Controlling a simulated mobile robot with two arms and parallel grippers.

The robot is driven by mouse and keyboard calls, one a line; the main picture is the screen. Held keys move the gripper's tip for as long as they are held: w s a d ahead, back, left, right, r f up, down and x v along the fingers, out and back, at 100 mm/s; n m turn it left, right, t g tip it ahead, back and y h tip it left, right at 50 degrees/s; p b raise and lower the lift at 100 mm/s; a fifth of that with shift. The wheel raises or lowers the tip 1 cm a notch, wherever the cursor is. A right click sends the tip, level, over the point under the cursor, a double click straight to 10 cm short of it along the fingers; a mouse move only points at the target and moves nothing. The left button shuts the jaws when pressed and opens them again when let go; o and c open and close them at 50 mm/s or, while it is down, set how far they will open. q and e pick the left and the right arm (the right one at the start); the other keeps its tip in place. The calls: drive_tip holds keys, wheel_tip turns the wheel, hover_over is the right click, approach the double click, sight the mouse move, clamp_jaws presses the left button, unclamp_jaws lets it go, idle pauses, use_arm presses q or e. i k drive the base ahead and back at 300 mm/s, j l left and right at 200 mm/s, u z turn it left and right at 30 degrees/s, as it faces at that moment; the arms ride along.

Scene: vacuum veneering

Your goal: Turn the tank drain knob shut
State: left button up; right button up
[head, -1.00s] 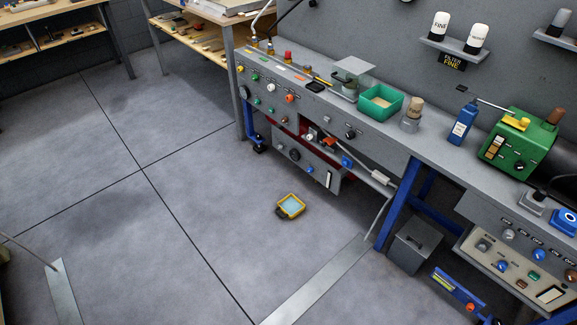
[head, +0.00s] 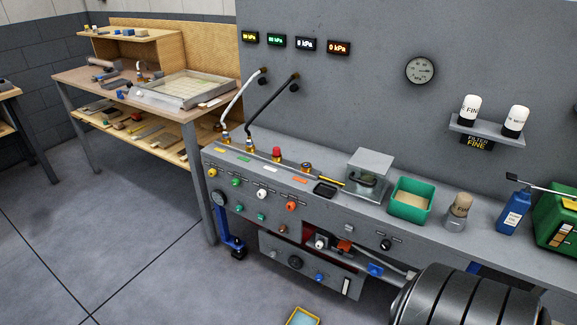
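I cannot tell which control is the tank drain knob; no label is readable. The open recess under the bench top holds a white round fitting (head: 320,242), an orange-red part (head: 345,245) and a blue part (head: 375,269) beside a grey pipe (head: 398,271). The lower grey panel (head: 333,287) carries a dark round knob (head: 296,262) and a blue knob (head: 319,278). The upper front panel has yellow (head: 213,173), green (head: 236,182), white (head: 262,194) and orange (head: 291,206) knobs.
A yellow-edged tray (head: 302,317) lies on the floor. The floor at left is clear. A wooden-topped table (head: 170,100) stands behind.

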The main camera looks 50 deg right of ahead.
sight(319, 276)
drive_tip(key=i+j+z, duration=0.1)
drive_tip(key=i+z, duration=0.2)
drive_tip(key=i, duration=0.15)
drive_tip(key=i+j+z, duration=0.15)
drive_tip(key=i+z, duration=0.2)
drive_tip(key=i, duration=0.1)
